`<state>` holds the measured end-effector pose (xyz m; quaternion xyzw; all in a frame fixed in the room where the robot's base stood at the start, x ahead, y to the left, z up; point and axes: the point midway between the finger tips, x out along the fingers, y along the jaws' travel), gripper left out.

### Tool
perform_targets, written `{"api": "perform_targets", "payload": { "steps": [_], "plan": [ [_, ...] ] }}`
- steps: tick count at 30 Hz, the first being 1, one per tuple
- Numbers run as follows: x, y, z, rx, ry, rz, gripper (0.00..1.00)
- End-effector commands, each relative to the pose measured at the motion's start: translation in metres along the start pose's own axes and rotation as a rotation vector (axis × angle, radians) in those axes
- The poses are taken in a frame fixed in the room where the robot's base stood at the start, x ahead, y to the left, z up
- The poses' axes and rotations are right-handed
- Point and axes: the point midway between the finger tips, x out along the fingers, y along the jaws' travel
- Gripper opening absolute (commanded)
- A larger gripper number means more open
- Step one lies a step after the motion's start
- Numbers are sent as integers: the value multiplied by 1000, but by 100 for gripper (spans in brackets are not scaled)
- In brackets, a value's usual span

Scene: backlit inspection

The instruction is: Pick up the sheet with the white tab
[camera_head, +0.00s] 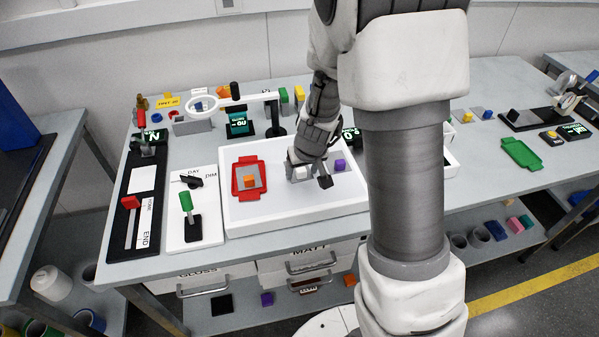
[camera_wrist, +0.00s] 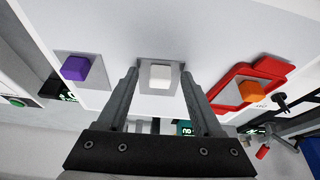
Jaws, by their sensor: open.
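The sheet with the white tab is a small grey square (camera_wrist: 147,66) carrying a white block-shaped tab (camera_wrist: 160,76). It lies flat in the white tray (camera_head: 290,220); in the head view its white tab (camera_head: 302,172) shows partly behind my fingers. My gripper (camera_wrist: 159,73) is open, pointing down over this sheet, with one finger on each side of the white tab. I see gaps between the fingers and the tab; the height above the sheet is hard to tell.
In the same tray, a sheet with a purple tab (camera_head: 340,165) lies to the right. A sheet with an orange tab (camera_head: 249,181) lies to the left inside a red frame (camera_head: 235,180).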

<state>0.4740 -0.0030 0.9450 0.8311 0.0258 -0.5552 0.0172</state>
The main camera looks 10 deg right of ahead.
Motion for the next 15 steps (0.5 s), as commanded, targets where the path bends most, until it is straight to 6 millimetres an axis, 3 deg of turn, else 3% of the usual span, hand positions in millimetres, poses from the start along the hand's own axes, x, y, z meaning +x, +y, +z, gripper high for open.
{"api": "perform_targets", "payload": {
  "steps": [3,13,15],
  "plan": [
    [-1,0,0,0,0,0,64],
    [-1,0,0,0,0,0,4],
    [-1,0,0,0,0,0,0]
  ]
}}
